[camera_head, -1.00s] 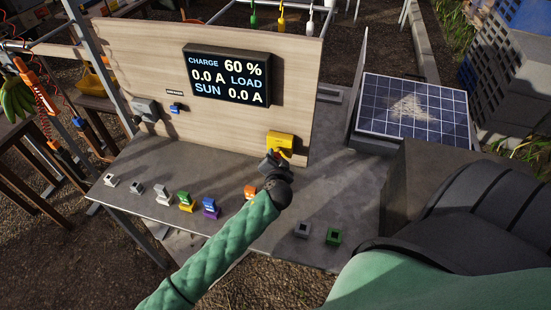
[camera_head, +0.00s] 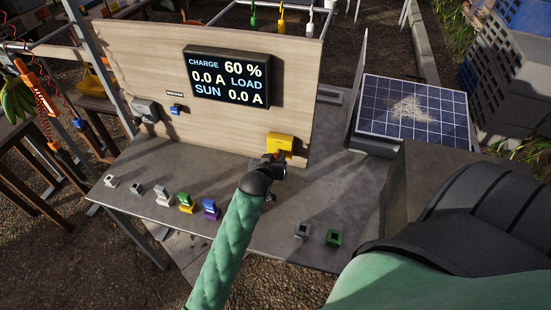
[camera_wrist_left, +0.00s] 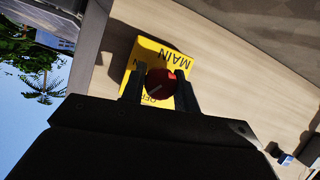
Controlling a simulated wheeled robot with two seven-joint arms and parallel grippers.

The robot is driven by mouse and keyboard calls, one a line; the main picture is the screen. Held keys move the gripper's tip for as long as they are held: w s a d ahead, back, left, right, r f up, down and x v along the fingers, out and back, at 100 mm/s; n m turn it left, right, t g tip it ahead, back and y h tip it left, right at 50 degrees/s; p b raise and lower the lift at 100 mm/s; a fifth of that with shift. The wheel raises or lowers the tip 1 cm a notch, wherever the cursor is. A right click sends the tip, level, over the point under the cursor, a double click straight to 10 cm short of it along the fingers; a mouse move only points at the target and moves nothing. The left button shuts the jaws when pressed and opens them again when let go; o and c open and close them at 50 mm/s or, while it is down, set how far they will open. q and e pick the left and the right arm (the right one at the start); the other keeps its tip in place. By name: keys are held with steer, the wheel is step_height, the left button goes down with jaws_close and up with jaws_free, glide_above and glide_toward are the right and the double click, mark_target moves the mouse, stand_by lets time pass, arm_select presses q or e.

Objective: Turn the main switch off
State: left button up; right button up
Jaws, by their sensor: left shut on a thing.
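The main switch is a yellow box (camera_head: 281,142) low on the right of the wooden panel. In the left wrist view its yellow face (camera_wrist_left: 147,57) carries the word MAIN and a partly covered second label. A red knob (camera_wrist_left: 160,82) sits on that face. My left gripper (camera_head: 273,163) is at the front of the box. In the left wrist view its two fingers (camera_wrist_left: 158,92) stand on either side of the red knob, shut on it. The fingers and wrist hide part of the knob and lower label. My right gripper does not show.
The display (camera_head: 228,75) on the panel (camera_head: 140,60) reads charge 60 %, load 0.0 A, sun 0.0 A. Several small coloured blocks stand along the front of the grey table (camera_head: 150,165). A solar panel (camera_head: 415,112) is at the right. A small blue switch (camera_head: 175,108) is at the panel's left.

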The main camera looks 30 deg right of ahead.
arm_select(q)
steer(key=shift+n+g+h, duration=0.4)
steer(key=shift+n+g, duration=0.1)
steer(key=shift+n, duration=0.2)
steer(key=shift+n+h+b, duration=0.3)
steer(key=shift+n, duration=0.2)
steer(key=shift+w+n+g+h+b, duration=0.1)
steer(key=shift+n+g+h+b, duration=0.25)
steer(key=shift+n+g+h, duration=0.25)
steer(key=shift+n, duration=0.4)
steer(key=shift+b, duration=0.3)
steer(key=shift+n, duration=0.3)
steer(key=o, duration=1)
steer(key=shift+c, duration=0.2)
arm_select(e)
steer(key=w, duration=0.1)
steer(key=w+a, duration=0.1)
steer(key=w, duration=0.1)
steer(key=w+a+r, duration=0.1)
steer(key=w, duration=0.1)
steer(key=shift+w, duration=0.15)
